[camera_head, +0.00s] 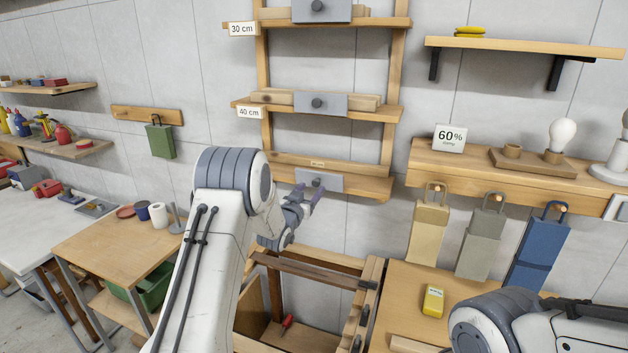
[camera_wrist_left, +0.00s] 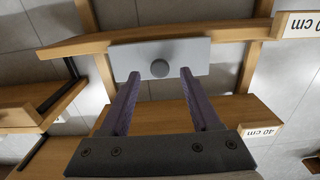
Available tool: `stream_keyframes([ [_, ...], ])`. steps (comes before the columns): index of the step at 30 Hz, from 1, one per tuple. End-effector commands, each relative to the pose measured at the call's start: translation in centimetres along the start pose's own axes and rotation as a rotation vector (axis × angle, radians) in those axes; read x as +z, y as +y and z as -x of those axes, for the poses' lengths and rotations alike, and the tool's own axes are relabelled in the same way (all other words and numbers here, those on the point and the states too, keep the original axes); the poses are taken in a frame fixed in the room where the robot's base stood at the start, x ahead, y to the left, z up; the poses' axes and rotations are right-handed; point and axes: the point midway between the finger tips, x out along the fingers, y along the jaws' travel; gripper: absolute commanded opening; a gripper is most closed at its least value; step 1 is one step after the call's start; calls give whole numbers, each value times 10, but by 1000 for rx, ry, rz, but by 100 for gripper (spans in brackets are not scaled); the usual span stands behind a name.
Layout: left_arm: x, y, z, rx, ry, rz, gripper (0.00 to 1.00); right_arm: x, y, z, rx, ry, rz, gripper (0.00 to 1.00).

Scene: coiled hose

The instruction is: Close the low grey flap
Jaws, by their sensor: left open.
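The low grey flap (camera_head: 328,184) is a flat plate with a round dark knob at the front of the lowest wooden shelf. In the left wrist view, which looks upside down, a grey flap (camera_wrist_left: 195,52) with its knob (camera_wrist_left: 160,68) shows ahead of my fingers. My left gripper (camera_head: 309,194) is open, with its purple fingers on either side of the knob in that view. Whether they touch the flap, I cannot tell. In the head view the gripper partly covers the flap. How far the flap is tilted is unclear. My right gripper is out of view.
Two similar grey flaps sit higher, by the 40 cm (camera_head: 320,104) and 30 cm (camera_head: 322,11) labels. Below stands an open wooden frame (camera_head: 374,283) with a red-handled tool (camera_head: 287,321). Pouches hang at right, including a blue one (camera_head: 538,250).

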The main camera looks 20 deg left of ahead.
Motion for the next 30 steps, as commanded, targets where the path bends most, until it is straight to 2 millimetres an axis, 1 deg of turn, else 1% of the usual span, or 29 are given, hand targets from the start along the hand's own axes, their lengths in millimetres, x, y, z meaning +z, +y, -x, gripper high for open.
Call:
stream_keyframes([
  [1, -3, 1, -8, 1, 0, 1, 64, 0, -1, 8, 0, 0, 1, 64],
  [3, -2, 0, -16, 0, -1, 1, 64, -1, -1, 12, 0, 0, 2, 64],
  [7, -1, 1, -27, 0, 0, 1, 64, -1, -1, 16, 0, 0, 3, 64],
  [11, 0, 1, -32, 0, 0, 1, 64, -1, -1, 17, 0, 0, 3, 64],
  [18, 0, 0, -32, 0, -1, 1, 64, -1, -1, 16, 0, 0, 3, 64],
  [19, 0, 0, -32, 0, -1, 1, 56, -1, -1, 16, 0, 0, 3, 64],
  [20, 0, 0, -32, 0, -1, 1, 44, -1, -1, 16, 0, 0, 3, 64],
  [21, 0, 0, -32, 0, -1, 1, 29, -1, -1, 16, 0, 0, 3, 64],
  [23, 0, 0, -32, 0, -1, 0, 6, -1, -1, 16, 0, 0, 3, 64],
  [24, 0, 0, -32, 0, 0, 0, 0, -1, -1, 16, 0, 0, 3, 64],
  [27, 0, 1, -32, 0, -2, 0, 0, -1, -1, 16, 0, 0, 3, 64],
  [30, -5, 1, -33, 2, -29, -1, 0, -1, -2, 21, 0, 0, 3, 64],
])
